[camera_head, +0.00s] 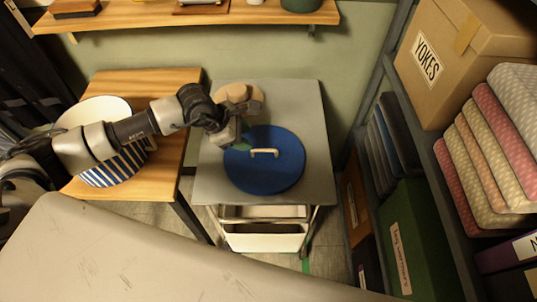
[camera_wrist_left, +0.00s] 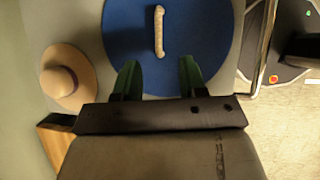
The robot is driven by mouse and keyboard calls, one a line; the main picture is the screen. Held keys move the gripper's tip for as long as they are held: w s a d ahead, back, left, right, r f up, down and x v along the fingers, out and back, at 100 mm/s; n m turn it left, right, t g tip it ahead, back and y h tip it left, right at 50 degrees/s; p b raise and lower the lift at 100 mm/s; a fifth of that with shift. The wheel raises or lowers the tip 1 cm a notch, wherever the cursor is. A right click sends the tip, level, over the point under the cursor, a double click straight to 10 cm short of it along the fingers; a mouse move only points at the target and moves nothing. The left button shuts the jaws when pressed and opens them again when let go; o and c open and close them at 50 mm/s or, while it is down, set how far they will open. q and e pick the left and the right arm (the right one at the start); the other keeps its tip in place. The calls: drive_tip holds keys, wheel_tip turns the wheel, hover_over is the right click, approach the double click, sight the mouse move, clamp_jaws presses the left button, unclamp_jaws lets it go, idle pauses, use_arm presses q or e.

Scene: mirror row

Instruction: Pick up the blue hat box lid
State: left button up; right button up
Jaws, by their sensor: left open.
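The blue hat box lid (camera_head: 264,172) is a round disc with a pale handle (camera_head: 264,152) across its top. It lies flat on a grey metal cart (camera_head: 308,102). My left gripper (camera_head: 243,145) is over the lid's upper left edge in the head view. In the left wrist view, its two green fingertips (camera_wrist_left: 159,78) are apart and empty over the blue lid (camera_wrist_left: 200,50). The handle (camera_wrist_left: 159,30) lies ahead of the fingertips, apart from them, and runs lengthwise in that view. My right gripper is not in view.
A straw hat (camera_head: 238,96) stands on the cart behind the lid and also shows in the left wrist view (camera_wrist_left: 68,78). A blue-and-white striped hat box (camera_head: 112,168) is on the wooden table (camera_head: 160,84) at left. Shelves with a YOKES carton (camera_head: 452,60) and folded fabrics flank the right.

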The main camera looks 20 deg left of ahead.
sight(261, 150)
use_arm(q)
drive_tip(key=x, duration=0.4)
drive_tip(key=shift+d+f+p, duration=0.1)
drive_tip(key=shift+p, duration=0.25)
drive_tip(key=p+x, duration=0.1)
drive_tip(key=x, duration=0.3)
drive_tip(key=shift+w+f+p, duration=0.2)
drive_tip(key=shift+p, duration=0.2)
drive_tip(key=shift+w+f, duration=0.1)
drive_tip(key=shift+f, duration=0.25)
clamp_jaws()
